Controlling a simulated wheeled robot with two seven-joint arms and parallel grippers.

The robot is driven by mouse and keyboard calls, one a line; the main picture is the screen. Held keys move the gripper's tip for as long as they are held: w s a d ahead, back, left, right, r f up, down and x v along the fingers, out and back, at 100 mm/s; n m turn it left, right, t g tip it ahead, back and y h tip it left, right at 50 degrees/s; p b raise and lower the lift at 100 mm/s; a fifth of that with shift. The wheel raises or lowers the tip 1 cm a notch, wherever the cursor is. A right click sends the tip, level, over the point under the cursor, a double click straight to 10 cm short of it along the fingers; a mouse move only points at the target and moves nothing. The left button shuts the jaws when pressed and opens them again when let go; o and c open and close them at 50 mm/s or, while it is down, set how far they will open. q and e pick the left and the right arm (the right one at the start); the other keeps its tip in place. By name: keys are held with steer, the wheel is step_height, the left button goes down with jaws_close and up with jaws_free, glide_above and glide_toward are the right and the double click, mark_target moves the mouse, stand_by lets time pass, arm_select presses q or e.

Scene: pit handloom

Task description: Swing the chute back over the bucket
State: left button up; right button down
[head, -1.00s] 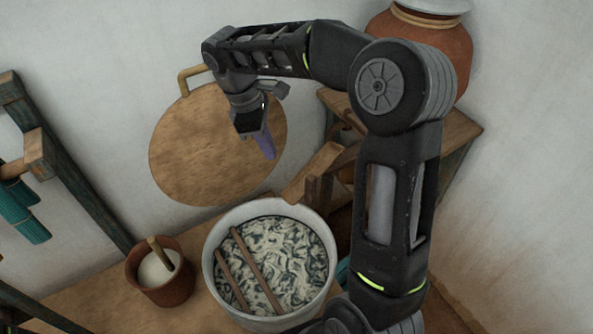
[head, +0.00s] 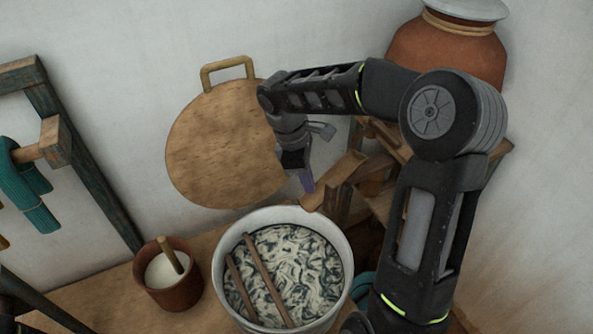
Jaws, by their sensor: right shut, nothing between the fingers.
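The wooden chute (head: 340,178) is a sloping trough at the centre right; its lower end lies at the back right rim of the bucket, and I cannot tell if it overhangs. The pale round bucket (head: 345,255) holds a marbled dark and cream mass with two wooden sticks across it. My right gripper (head: 307,184) points down, shut and empty, its purple fingers close to the left side of the chute's lower end. I cannot tell whether they touch. My left gripper is not in view.
A clay pot (head: 172,295) of white paste with a wooden handle stands left of the bucket. A round wooden board (head: 220,150) leans on the wall behind. A large clay jar (head: 450,55) stands at the back right. A dark frame with teal yarn (head: 35,195) is at the left.

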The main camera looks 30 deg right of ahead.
steer(key=shift+s+d+r, duration=0.15)
steer(key=shift+s+d, duration=0.5)
steer(key=shift+s, duration=0.05)
steer(key=shift+d, duration=0.1)
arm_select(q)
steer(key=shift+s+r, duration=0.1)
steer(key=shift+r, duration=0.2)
arm_select(e)
steer(key=shift+s, duration=0.15)
